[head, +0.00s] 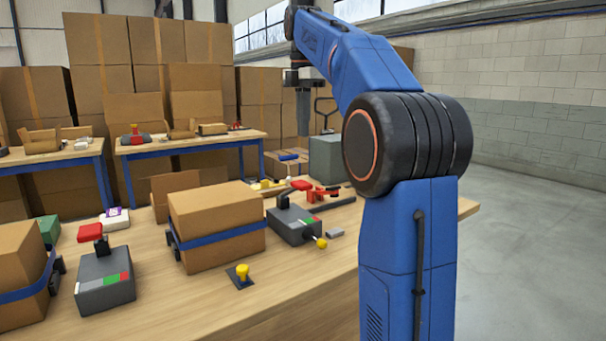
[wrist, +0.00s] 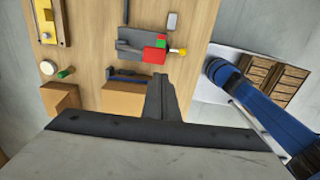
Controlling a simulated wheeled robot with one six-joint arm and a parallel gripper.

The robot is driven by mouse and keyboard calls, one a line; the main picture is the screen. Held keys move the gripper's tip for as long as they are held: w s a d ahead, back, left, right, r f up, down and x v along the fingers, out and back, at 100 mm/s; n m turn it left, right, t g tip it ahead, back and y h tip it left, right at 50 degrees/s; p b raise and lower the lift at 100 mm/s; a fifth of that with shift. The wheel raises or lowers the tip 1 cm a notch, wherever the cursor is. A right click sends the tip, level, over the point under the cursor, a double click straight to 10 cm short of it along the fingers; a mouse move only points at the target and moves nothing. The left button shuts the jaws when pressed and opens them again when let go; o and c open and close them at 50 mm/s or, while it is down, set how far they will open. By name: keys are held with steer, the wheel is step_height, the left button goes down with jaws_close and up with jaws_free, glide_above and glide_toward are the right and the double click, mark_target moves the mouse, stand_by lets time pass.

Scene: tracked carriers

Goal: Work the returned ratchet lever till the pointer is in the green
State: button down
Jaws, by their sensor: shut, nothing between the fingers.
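A grey ratchet box (head: 295,226) stands on the bench, right of a strapped carton, with a red-handled lever (head: 302,186) at its top. A white, green and red scale is on its face, and a yellow ball (head: 321,243) sticks out in front. The box (wrist: 130,38) also shows in the wrist view, with red and green parts. A second grey box (head: 105,285) with a red-knobbed lever (head: 90,232) and a similar scale stands at the left. I cannot make out a pointer on either scale. My gripper (head: 303,132) is shut and empty, pointing down high above the bench.
The strapped carton (head: 215,215) stands between the two grey boxes. A yellow knob on a dark plate (head: 242,272) lies in front of it, and a small grey block (head: 335,232) lies to the right. The bench's front right is clear. Stacked cartons fill the back.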

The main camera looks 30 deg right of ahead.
glide_toward(306, 190)
steer(key=f, duration=0.2)
steer(key=w+f, duration=0.1)
steer(key=f, duration=0.2)
steer(key=shift+w+f, duration=0.15)
steer(key=shift+w, duration=0.05)
steer(key=shift+s, duration=0.1)
stand_by(0.3)
steer(key=shift+s+f+t, duration=0.8)
steer(key=shift+f, duration=0.15)
step_height(306, 190, down, 6)
steer(key=s+t, duration=0.2)
steer(key=shift+s+t, duration=0.2)
steer(key=shift+t, duration=0.2)
steer(key=shift+f, duration=0.1)
